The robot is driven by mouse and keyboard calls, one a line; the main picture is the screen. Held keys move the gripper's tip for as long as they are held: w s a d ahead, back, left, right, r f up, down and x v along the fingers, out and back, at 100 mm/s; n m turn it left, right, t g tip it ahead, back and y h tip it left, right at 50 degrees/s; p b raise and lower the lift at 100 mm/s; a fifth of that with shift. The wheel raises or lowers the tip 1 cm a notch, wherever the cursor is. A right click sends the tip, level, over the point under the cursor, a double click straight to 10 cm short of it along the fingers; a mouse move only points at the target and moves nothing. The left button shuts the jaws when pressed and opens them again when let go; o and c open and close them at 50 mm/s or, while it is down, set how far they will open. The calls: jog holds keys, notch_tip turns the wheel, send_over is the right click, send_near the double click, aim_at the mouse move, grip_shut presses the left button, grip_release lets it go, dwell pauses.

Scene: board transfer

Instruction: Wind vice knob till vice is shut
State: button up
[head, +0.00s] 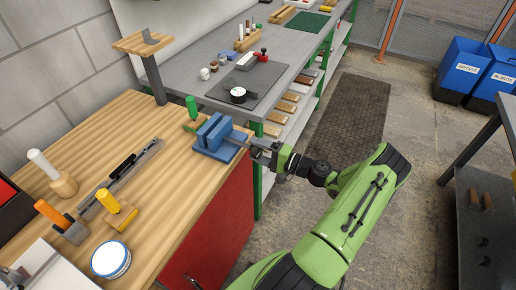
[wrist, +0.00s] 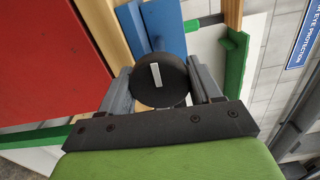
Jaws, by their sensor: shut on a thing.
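The blue vice (head: 216,138) sits at the right edge of the wooden bench, and part of its blue body (wrist: 163,26) shows behind the knob in the wrist view. The vice knob (wrist: 160,82) is a round black disc with a white bar mark on its face, the mark nearly upright and a little tilted. My gripper (head: 262,150) reaches the vice from the right. In the wrist view my gripper (wrist: 161,88) has one finger on each side of the knob and is shut on it. In the head view the knob is hidden by my gripper. The gap between the vice jaws is hard to judge.
The wooden bench (head: 150,200) has a red cabinet front. Green-, yellow- and orange-handled tools and a white round tin (head: 110,260) stand on it. A grey bench (head: 225,78) lies behind. Floor to the right is open, with a dark mat (head: 345,115) and blue bins (head: 462,72).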

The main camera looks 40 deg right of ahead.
jog(key=shift+m+p, duration=0.4)
jog(key=shift+m, duration=1.3)
jog(key=o, duration=1.1)
jog(key=shift+c, duration=0.2)
jog(key=v, duration=1.5)
jog(key=shift+s, duration=0.4)
jog(key=shift+d, duration=0.15)
